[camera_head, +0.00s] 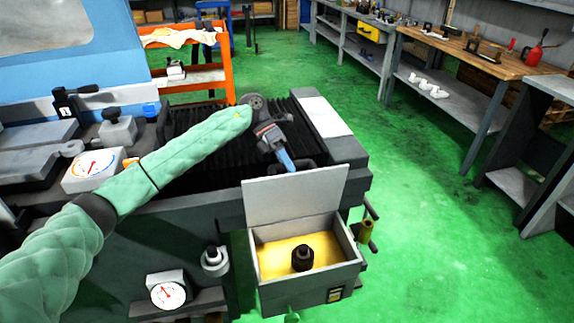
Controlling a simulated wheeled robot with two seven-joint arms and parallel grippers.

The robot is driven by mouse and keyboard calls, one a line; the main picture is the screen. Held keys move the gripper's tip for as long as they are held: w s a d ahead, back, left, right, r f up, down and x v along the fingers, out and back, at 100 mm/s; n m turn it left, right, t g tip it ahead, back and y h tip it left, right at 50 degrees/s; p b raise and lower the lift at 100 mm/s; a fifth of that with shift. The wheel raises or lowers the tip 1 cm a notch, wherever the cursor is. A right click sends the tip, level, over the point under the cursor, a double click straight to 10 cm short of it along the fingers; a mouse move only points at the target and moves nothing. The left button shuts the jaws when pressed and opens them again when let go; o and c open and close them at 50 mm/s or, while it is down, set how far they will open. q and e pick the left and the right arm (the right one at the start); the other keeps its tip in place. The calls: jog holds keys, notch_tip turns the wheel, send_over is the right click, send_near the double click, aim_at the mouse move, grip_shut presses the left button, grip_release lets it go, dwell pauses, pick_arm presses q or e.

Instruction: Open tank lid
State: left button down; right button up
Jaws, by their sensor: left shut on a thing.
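The tank (355,258) is an open grey box on the front of the grinder, with yellow liquid and a dark round fitting (303,257) inside. Its grey lid (295,195) stands raised, roughly upright, along the tank's back edge. My left gripper (287,163) comes over from the left, with its blue fingertips pointing down at the lid's top edge. It is shut on the lid there; the exact contact is partly hidden behind the edge. My right gripper is not in view.
The grinder's dark ribbed bed cover (195,120) lies behind the lid. Dials (93,168) and levers stand at the left. An orange shelf cart (190,76) stands behind. Workbenches (490,62) line the right. The green floor right of the machine is clear.

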pick_arm(q)
jog(key=c, duration=1.2)
grip_release()
jog(key=shift+f, duration=0.4)
jog(key=shift+r, duration=0.15)
jog(key=shift+r, duration=0.2)
jog(key=shift+w, duration=0.1)
jog(key=shift+w+a+r, duration=0.25)
jog(key=shift+r, duration=0.1)
jog(key=b+v, duration=0.1)
jog(key=v, duration=0.4)
jog(key=shift+w+a+r+b, duration=0.2)
jog(key=shift+w+b, duration=0.05)
jog(key=shift+b, duration=0.1)
jog(key=shift+w+a+r, duration=0.15)
jog(key=shift+a+r, duration=0.1)
jog(key=shift+r, duration=0.15)
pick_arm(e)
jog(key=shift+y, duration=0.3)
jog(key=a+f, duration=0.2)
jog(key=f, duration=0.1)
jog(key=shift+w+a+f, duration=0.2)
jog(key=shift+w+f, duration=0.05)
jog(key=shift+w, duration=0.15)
